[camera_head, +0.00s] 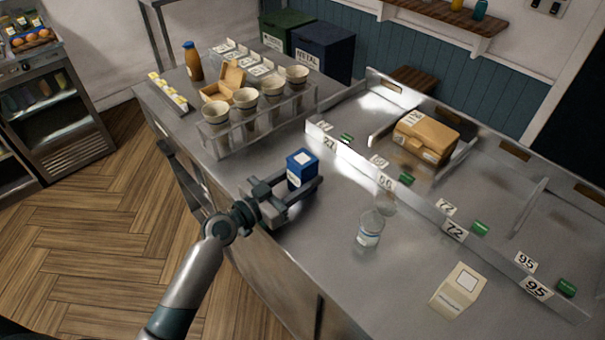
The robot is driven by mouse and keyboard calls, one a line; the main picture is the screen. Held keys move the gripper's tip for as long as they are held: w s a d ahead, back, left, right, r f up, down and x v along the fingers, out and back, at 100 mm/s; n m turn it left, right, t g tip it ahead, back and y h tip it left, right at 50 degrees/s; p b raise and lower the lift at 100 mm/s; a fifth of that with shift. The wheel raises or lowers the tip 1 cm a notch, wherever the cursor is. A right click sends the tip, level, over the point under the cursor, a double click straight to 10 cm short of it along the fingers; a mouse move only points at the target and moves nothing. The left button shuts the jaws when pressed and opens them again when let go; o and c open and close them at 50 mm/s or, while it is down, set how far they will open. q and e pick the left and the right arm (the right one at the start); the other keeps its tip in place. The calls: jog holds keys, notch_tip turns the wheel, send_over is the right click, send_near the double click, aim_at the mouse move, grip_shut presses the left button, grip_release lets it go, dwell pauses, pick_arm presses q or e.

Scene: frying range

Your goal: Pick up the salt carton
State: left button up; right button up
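A small blue carton (301,168) with a white label stands upright on the steel counter; its print is too small to read, so I cannot tell for sure that it is the salt carton. My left gripper (303,181) reaches in from the left, low over the counter. Its fingers are spread, one on each side of the blue carton, and I see no clear grip on it. The near finger hides part of the carton's base. My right gripper is not in view.
A clear bottle (370,228) stands right of the blue carton. A rack with several cups (245,98) stands behind it. A divided steel tray with number tags holds a brown box (425,137). The counter (330,240) is bare between the gripper and the bottle.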

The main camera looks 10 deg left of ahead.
aim_at(293, 169)
pick_arm(q)
jog(key=shift+r, duration=0.15)
jog(key=shift+r, duration=0.85)
notch_tip(293, 169, up, 2)
jog(key=shift+r, duration=0.25)
jog(key=s+d+r+b, duration=0.1)
jog(key=s+d+r, duration=0.1)
jog(key=d, duration=0.3)
jog(key=s+d+r+b, duration=0.1)
jog(key=d+r, duration=0.3)
jog(key=d, duration=0.2)
jog(key=shift+s+r, duration=0.3)
jog(key=shift+s, duration=0.05)
jog(key=shift+a, duration=0.1)
